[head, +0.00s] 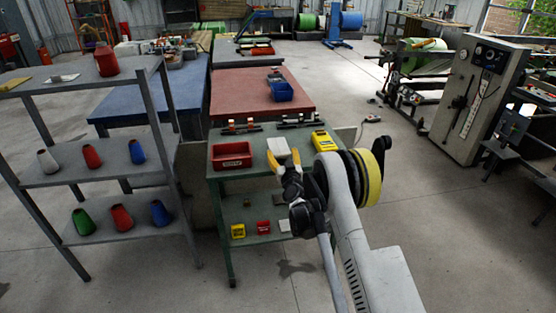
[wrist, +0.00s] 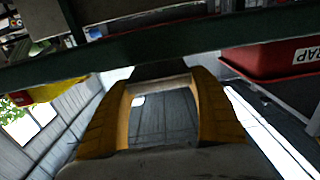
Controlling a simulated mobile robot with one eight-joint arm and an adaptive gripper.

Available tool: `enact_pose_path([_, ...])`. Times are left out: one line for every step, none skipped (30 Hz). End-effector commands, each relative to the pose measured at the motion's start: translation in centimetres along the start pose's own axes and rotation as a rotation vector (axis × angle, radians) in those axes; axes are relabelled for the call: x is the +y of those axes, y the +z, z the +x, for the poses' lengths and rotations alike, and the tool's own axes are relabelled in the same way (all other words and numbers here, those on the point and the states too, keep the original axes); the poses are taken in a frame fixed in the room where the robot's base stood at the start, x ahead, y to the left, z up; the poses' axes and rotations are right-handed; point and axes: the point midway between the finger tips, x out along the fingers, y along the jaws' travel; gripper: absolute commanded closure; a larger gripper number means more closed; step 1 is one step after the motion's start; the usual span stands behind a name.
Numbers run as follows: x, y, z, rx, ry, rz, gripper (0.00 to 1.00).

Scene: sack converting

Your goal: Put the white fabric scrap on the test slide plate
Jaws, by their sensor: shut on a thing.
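A white square piece (head: 279,146), which looks like the white fabric scrap, shows at the fingertips of my gripper (head: 284,160), over the top of the green bench (head: 215,178). The yellow fingers stand apart, with the white piece between and just beyond their tips. In the wrist view my gripper (wrist: 163,80) has a dark piece with a pale lower edge between its tips; its identity is unclear there. A green rail crosses in front of the view. I cannot tell which thing is the test slide plate.
A red scrap bin (head: 232,155) stands left on the bench and shows in the wrist view (wrist: 270,62). A yellow device (head: 324,141) stands right. Dark fixtures (head: 240,127) line the back. A grey shelf rack (head: 100,172) with coloured cones stands left.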

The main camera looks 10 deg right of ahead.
Motion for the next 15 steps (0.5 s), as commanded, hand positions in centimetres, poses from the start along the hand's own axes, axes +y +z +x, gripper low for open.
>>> enact_pose_path([0.0, 1.3, -0.1, 0.000, 0.000, 0.000, 0.46])
enact_pose_path([0.0, 1.8, -0.2, 0.000, 0.000, -0.001, 0.46])
enact_pose_path([0.0, 2.2, -0.3, 0.000, 0.000, 0.000, 0.46])
enact_pose_path([0.0, 2.4, -0.3, 0.000, 0.000, 0.000, 0.46])
enact_pose_path([0.0, 2.5, -0.4, 0.000, 0.000, 0.000, 0.46])
enact_pose_path([0.0, 2.5, -0.4, 0.000, 0.000, -0.001, 0.46])
enact_pose_path([0.0, 2.4, -0.4, 0.000, 0.000, -0.001, 0.46])
enact_pose_path([0.0, 2.4, -0.4, 0.000, 0.000, -0.001, 0.46])
enact_pose_path([0.0, 2.4, -0.4, 0.000, 0.000, -0.001, 0.46])
enact_pose_path([0.0, 2.4, -0.4, 0.000, 0.000, -0.001, 0.46])
enact_pose_path([0.0, 2.4, -0.4, 0.000, 0.000, -0.001, 0.46])
enact_pose_path([0.0, 2.4, -0.4, 0.000, 0.000, -0.001, 0.46])
enact_pose_path([0.0, 2.5, -0.4, 0.000, 0.000, 0.000, 0.46])
enact_pose_path([0.0, 2.6, -0.4, 0.000, 0.000, 0.000, 0.46])
enact_pose_path([0.0, 2.7, -0.4, 0.000, 0.000, 0.000, 0.27])
